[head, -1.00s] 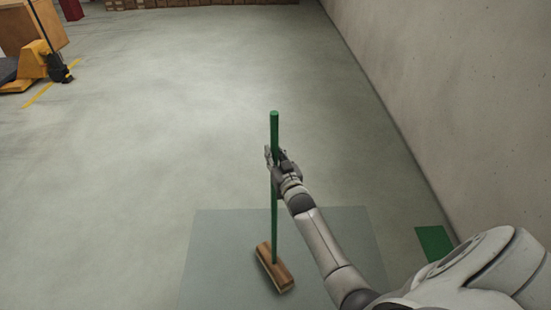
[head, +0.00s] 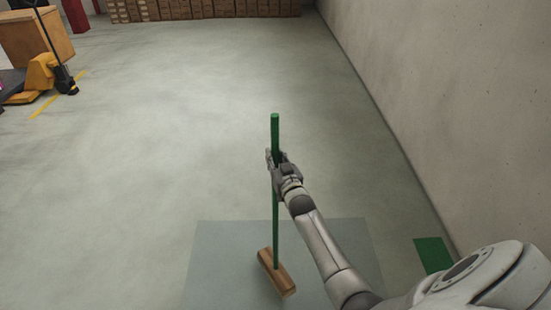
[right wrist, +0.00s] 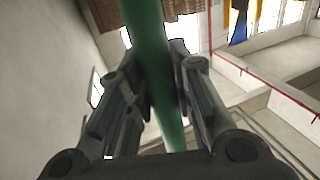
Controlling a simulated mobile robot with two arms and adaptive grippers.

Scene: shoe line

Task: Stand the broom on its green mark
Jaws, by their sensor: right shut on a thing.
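The broom has a green stick (head: 275,215) and a wooden head (head: 277,273). It is upright in the head view, its head over the grey mat (head: 215,262); I cannot tell whether it touches the mat. My right gripper (head: 275,160) is shut on the stick in its upper part. In the right wrist view the green stick (right wrist: 150,50) runs between the two fingers of the right gripper (right wrist: 158,95). The green mark (head: 433,255) is a flat patch on the floor to the right of the mat, near the wall. My left gripper is not in view.
A concrete wall (head: 440,90) runs along the right side. A yellow pallet jack (head: 42,75) with a wooden box (head: 38,40) stands at the far left. Stacked brown boxes (head: 210,9) line the back. The floor between is clear.

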